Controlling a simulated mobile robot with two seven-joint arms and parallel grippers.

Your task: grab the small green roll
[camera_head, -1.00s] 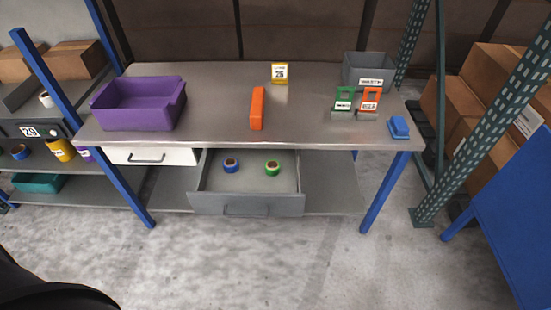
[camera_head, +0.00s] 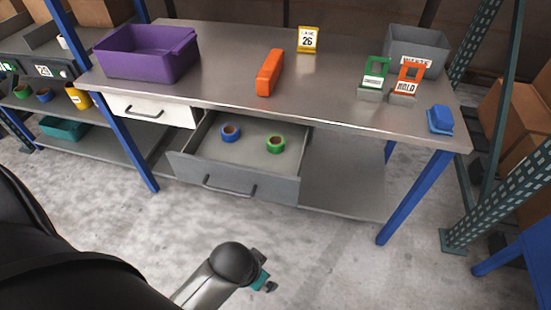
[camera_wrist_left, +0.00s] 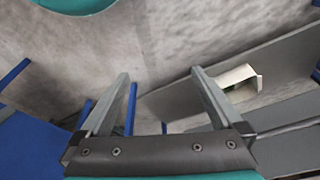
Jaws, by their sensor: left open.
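The small green roll (camera_head: 275,144) lies in the open grey drawer (camera_head: 236,187) under the workbench, toward the drawer's right side. A blue roll (camera_head: 230,132) lies to its left in the same drawer, apart from it. My left gripper (camera_head: 268,283) is low in front of the drawer, over the floor, well apart from the green roll. In the left wrist view the left gripper's two fingers (camera_wrist_left: 160,75) are spread with nothing between them. The green roll is not visible in that view. My right gripper is not in view.
The workbench top (camera_head: 215,70) carries a purple bin (camera_head: 147,62), an orange object (camera_head: 270,72), a grey bin (camera_head: 416,48) and a blue block (camera_head: 440,119). A closed white drawer (camera_head: 150,110) is left of the open one. A blue table leg (camera_head: 415,198) stands at right.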

